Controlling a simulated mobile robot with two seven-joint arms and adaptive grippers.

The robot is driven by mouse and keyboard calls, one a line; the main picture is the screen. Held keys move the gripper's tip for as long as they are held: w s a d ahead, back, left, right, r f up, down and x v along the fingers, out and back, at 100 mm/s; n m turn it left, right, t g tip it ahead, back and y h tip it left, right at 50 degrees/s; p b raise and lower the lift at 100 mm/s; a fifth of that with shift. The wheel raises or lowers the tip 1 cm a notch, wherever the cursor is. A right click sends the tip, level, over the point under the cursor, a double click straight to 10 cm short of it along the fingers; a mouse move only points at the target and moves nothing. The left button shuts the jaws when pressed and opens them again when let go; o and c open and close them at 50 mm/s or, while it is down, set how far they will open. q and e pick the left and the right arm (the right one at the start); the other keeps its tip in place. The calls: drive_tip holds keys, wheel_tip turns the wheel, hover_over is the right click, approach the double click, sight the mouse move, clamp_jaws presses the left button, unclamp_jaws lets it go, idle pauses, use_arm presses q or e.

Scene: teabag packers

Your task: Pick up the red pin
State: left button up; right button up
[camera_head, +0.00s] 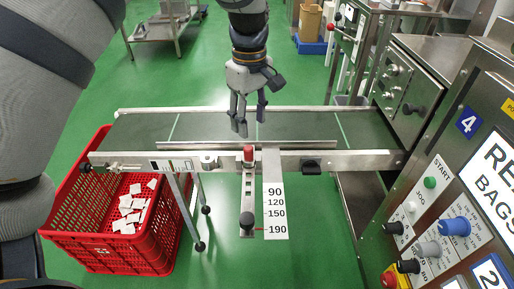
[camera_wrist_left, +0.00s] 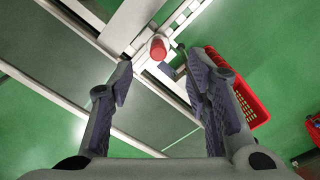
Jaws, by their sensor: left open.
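The red pin (camera_head: 248,152) stands at the top of a slotted metal bracket on the near side of the conveyor, above a scale plate (camera_head: 275,208) marked 90 to 190. In the left wrist view the red pin (camera_wrist_left: 158,48) shows as a red cylinder beyond the fingertips, roughly between them. My left gripper (camera_head: 247,115) points down above the conveyor belt, farther back than the pin. Its fingers (camera_wrist_left: 160,85) are apart with nothing between them, and it does not touch the pin. My right gripper is not in view.
A black knob (camera_head: 247,219) sits low on the bracket. The conveyor's front rail (camera_head: 345,160) runs across the view. A red crate (camera_head: 75,225) with several white teabags stands on the floor at left. A control panel (camera_head: 440,205) stands at right.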

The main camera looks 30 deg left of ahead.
sight(248, 147)
use_arm(q)
drive_tip(key=f, duration=0.6)
drive_tip(key=a+f+b, duration=0.1)
drive_tip(key=f, duration=0.3)
drive_tip(key=shift+w+a, duration=0.1)
drive_tip(key=shift+w, duration=0.05)
drive_tip(key=shift+f, duration=0.35)
clamp_jaws()
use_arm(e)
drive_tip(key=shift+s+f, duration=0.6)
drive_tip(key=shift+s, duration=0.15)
